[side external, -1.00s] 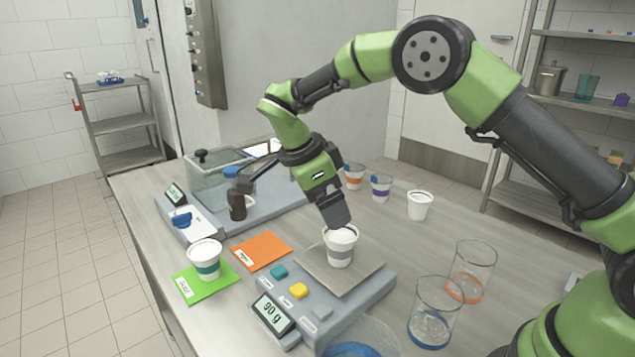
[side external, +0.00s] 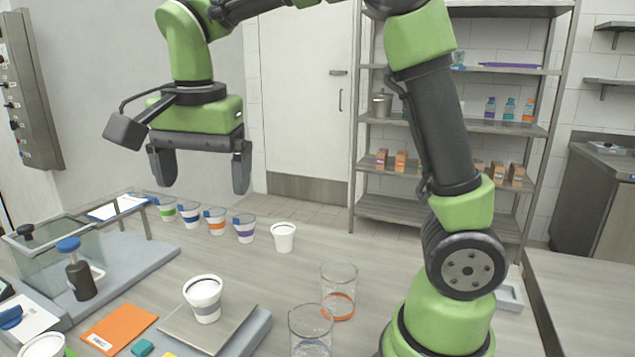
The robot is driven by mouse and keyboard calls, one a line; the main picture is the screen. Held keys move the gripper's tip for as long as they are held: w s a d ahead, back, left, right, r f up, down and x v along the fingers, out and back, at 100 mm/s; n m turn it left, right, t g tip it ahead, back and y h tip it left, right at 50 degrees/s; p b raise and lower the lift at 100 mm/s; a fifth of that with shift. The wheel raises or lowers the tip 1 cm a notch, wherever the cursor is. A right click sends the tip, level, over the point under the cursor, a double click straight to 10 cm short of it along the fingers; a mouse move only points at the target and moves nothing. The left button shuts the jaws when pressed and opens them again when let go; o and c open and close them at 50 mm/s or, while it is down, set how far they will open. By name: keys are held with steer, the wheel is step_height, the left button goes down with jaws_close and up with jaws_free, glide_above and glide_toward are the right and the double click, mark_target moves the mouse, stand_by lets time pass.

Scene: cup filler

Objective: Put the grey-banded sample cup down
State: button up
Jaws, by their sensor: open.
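The grey-banded sample cup (side external: 205,299) stands upright on the square metal plate (side external: 232,330) of the scale at the front. Its white rim and grey band are visible. My gripper (side external: 202,177) is open and empty, with its two fingers spread wide. It is raised well above the table and apart from the cup. The scale's display is out of the picture.
Several cups with coloured bands stand in a row at the back, with a white cup (side external: 284,237) at its right end. Two glass beakers, one orange-marked (side external: 338,289), stand right of the scale. An orange card (side external: 120,328) lies left. A glass tank (side external: 62,262) stands far left.

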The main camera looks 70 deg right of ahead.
steer(key=s+n+t+y, duration=0.3)
steer(key=s+n+t, duration=0.3)
steer(key=s+n, duration=0.4)
steer(key=s, duration=0.5)
steer(key=shift+s+d+r, duration=0.15)
steer(key=shift+s+r, duration=0.15)
steer(key=shift+r, duration=0.05)
